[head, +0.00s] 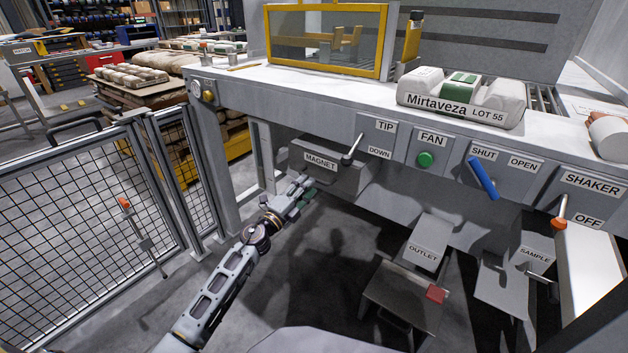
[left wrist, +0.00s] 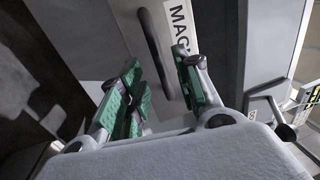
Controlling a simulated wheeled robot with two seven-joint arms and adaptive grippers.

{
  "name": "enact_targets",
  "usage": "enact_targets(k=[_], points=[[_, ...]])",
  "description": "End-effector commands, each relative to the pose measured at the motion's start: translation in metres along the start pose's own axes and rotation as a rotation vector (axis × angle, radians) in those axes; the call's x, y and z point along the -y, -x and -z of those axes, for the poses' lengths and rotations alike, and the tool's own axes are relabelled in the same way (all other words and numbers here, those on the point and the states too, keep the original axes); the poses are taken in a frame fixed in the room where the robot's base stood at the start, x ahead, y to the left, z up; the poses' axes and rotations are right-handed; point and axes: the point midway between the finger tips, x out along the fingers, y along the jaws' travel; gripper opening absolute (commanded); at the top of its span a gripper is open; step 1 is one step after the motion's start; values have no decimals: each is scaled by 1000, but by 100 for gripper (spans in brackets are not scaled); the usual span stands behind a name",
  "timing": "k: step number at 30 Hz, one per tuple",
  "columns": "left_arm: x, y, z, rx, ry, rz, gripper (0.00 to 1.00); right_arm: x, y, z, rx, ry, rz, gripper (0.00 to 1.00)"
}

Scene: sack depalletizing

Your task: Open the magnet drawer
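The magnet drawer (head: 318,161) is a grey front labelled MAGNET, under the left part of the machine's counter, and it looks shut. In the left wrist view its dark bar handle (left wrist: 154,45) stands beside the white label (left wrist: 180,22). My left gripper (head: 304,188) is just below the drawer front in the head view. Its green-padded fingers (left wrist: 158,68) are apart and empty. In the wrist view the handle's lower end shows between the fingertips; I cannot tell how far they are from it. My right gripper is not in view.
The TIP lever (head: 352,149) juts out just right of the drawer. The green FAN button (head: 425,159) and blue SHUT/OPEN lever (head: 483,178) are farther right. The outlet chute (head: 425,245) is lower down. A mesh fence (head: 85,215) stands left. A sack (head: 463,98) lies on the counter.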

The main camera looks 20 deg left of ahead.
Motion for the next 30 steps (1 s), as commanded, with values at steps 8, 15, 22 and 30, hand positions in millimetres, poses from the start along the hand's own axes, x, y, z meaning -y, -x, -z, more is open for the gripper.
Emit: enact_targets(k=[8,15,22,30], points=[[1,-23,0,-1,0,1,33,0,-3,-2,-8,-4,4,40],[0,-40,0,0,0,1,33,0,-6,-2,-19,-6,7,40],[0,-48,0,0,1,0,33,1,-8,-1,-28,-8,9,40],[0,-48,0,0,0,0,33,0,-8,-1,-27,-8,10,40]])
